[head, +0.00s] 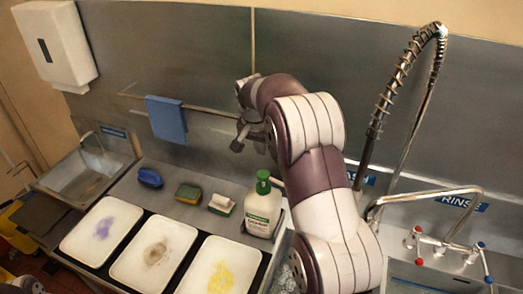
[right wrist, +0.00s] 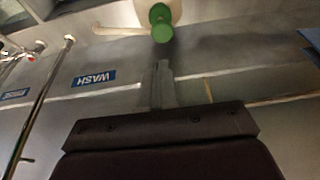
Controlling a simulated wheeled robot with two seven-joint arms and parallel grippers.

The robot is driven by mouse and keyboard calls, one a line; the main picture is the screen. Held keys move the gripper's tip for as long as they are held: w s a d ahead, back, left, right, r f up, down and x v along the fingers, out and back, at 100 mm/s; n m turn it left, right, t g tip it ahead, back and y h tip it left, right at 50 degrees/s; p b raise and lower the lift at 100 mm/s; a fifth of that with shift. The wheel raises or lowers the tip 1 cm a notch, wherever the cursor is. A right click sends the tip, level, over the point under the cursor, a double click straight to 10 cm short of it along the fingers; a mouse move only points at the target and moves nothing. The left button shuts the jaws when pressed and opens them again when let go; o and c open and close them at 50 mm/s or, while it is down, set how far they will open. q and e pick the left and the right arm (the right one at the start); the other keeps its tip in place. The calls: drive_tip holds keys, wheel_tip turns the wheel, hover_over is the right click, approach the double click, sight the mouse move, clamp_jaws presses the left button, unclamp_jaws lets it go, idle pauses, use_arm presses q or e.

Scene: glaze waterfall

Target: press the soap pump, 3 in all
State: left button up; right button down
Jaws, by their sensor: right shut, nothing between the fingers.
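The soap bottle (head: 262,212) is white with a green label and a green pump (head: 263,182). It stands upright on the steel counter, right of the sponges. My right arm reaches over from the right, and my right gripper (head: 239,143) is above and behind the pump, apart from it. In the right wrist view the shut, empty fingers (right wrist: 161,75) point toward the green pump head (right wrist: 160,18), with a gap between them in the picture. The white bottle shows partly there, cut by the top edge. My left gripper cannot be made out.
Three white trays (head: 152,285) with purple, brown and yellow smears lie in front of the bottle. A blue sponge (head: 150,178) and two others lie left of it. A blue cloth (head: 166,120) hangs on the rail. A tall spring faucet (head: 378,115) rises at the right.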

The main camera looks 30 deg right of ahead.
drive_tip(key=shift+d, duration=0.1)
idle(0.3)
drive_tip(key=shift+w+a+r, duration=0.1)
drive_tip(key=shift+a+r, duration=0.05)
drive_tip(key=shift+r, duration=0.45)
drive_tip(key=shift+a+r, duration=0.15)
drive_tip(key=shift+r, duration=0.45)
